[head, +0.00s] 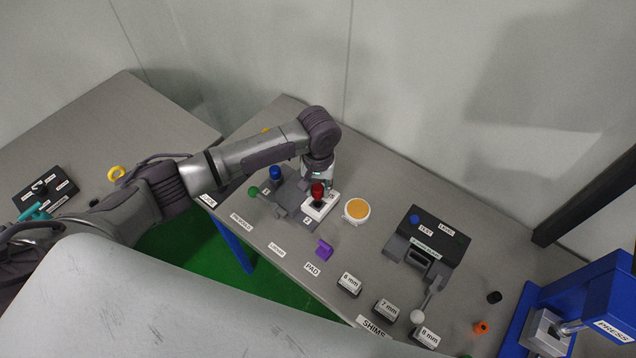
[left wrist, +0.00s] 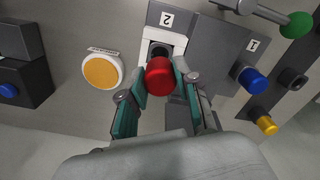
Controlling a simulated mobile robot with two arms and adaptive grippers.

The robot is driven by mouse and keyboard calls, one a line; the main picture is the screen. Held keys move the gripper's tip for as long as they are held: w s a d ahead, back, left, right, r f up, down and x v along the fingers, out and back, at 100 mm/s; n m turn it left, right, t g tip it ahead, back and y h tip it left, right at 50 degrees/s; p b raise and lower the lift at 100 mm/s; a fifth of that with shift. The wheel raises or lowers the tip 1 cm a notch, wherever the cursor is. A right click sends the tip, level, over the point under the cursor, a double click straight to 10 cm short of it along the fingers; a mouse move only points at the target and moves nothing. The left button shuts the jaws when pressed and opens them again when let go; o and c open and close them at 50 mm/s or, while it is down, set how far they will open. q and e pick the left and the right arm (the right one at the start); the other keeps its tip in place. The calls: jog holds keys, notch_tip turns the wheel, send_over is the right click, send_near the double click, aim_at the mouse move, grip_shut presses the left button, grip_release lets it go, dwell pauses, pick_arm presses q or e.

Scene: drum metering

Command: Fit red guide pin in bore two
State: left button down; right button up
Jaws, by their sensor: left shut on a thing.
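The red guide pin (left wrist: 159,76) is held between the fingers of my left gripper (left wrist: 160,85) in the left wrist view. In the head view the red pin (head: 318,190) shows at the white block (head: 321,206) marked 2. In the left wrist view the pin's red head is in front of the dark opening in the white block (left wrist: 178,45). I cannot tell how deep the pin sits. A blue pin (head: 275,173) stands at the station marked 1, also seen in the left wrist view (left wrist: 252,80). My right gripper is not in view.
A round orange-topped button (head: 357,209) stands right of the white block. A green-knobbed lever (head: 254,191) is at the left. A purple piece (head: 324,249), labelled shim blocks (head: 349,285) and a dark gauge unit (head: 430,238) are nearby. A blue press (head: 590,305) stands at right.

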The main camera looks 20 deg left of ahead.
pick_arm(q)
jog(key=shift+f, duration=0.55)
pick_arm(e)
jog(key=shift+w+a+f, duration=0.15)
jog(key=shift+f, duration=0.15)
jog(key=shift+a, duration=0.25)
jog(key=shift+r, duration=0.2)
pick_arm(q)
jog(key=shift+p, duration=0.3)
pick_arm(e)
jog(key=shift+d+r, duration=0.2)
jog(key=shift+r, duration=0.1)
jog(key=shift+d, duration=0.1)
pick_arm(q)
jog(key=shift+p, duration=0.3)
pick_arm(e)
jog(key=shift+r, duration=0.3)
